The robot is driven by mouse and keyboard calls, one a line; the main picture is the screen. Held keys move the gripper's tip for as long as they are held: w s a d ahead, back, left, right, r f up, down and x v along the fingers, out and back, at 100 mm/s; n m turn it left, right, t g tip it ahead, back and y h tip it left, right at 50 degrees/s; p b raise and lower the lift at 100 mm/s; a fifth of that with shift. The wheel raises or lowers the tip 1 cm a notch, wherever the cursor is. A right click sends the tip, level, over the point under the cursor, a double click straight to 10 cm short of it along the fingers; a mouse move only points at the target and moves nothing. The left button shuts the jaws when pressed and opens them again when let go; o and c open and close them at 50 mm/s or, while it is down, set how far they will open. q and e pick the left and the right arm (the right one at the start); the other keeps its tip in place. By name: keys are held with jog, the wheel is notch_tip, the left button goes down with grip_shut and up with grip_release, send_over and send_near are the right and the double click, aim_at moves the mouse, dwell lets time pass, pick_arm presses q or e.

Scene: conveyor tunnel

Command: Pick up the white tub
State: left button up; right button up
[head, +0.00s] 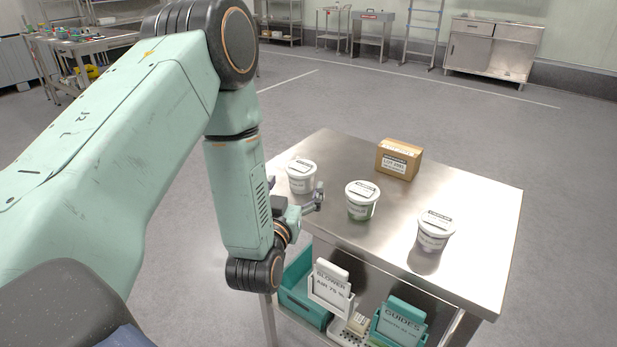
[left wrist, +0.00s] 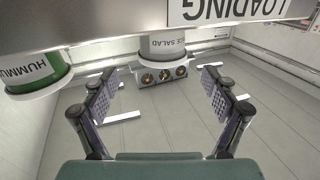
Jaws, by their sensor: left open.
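Three tubs with white lids stand on the steel table. The left tub (head: 301,177) looks all white. The middle tub (head: 362,200) shows green low on its side. The right tub (head: 435,232) stands nearer the front right edge. My left gripper (head: 315,200) is at the table's left edge, just in front of the left tub. In the left wrist view its jaws (left wrist: 163,100) are wide apart and empty. A whitish tub marked SALAD (left wrist: 168,46) shows beyond the gap, apart from the fingers. A green tub marked HUMMUS (left wrist: 38,70) is at left. My right gripper is out of view.
A cardboard box (head: 398,160) stands at the back of the steel table (head: 470,200). Below the top are a teal bin (head: 300,292) and signs marked BLOWER (head: 331,285) and GUIDES (head: 400,320). The floor beyond is open.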

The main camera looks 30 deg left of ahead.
aim_at(301, 166)
pick_arm(q)
jog(key=shift+w+r, duration=0.2)
jog(key=shift+w, duration=0.1)
jog(key=x, duration=0.5)
jog(key=shift+w+a+f+b, duration=0.25)
jog(key=shift+a+f+b, duration=0.15)
jog(key=shift+a, duration=0.05)
jog(key=shift+w+r, duration=0.2)
jog(key=shift+w, duration=0.05)
jog(key=shift+w+a+f, duration=0.15)
jog(key=shift+w, duration=0.05)
jog(key=shift+c, duration=0.4)
jog(key=shift+s, duration=0.1)
jog(key=c, duration=1.1)
